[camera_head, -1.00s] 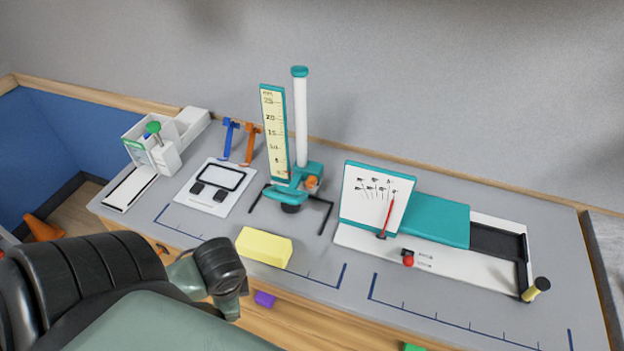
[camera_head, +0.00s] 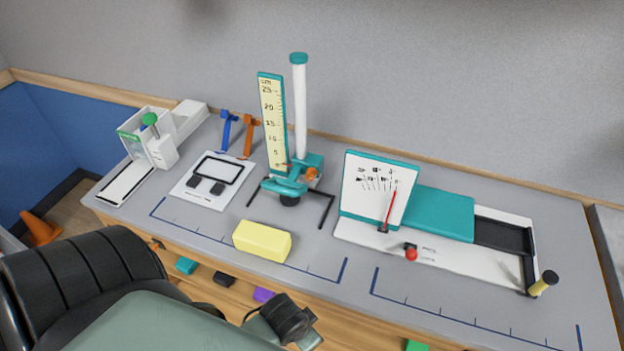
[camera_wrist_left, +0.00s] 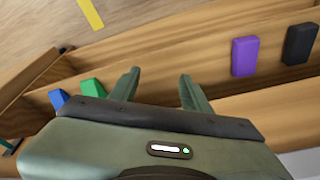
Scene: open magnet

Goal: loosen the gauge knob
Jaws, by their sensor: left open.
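The gauge stands at the back middle of the bench in the head view. It has a yellow scale plate (camera_head: 273,122), a white post (camera_head: 300,115) and a teal base (camera_head: 284,187). An orange knob (camera_head: 312,173) sits on the right side of its base, in front of the post. My left arm's wrist shows low in the head view, in front of the bench and well apart from the gauge; its fingers are not clear there. In the left wrist view my left gripper (camera_wrist_left: 158,88) is open and empty. My right gripper is not in view.
A yellow block (camera_head: 262,241) lies on the bench in front of the gauge. A dial panel (camera_head: 375,190) stands to the right, and a white plate with dark pads (camera_head: 211,184) lies to the left. Coloured blocks, one purple (camera_wrist_left: 244,56), sit along the wooden front.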

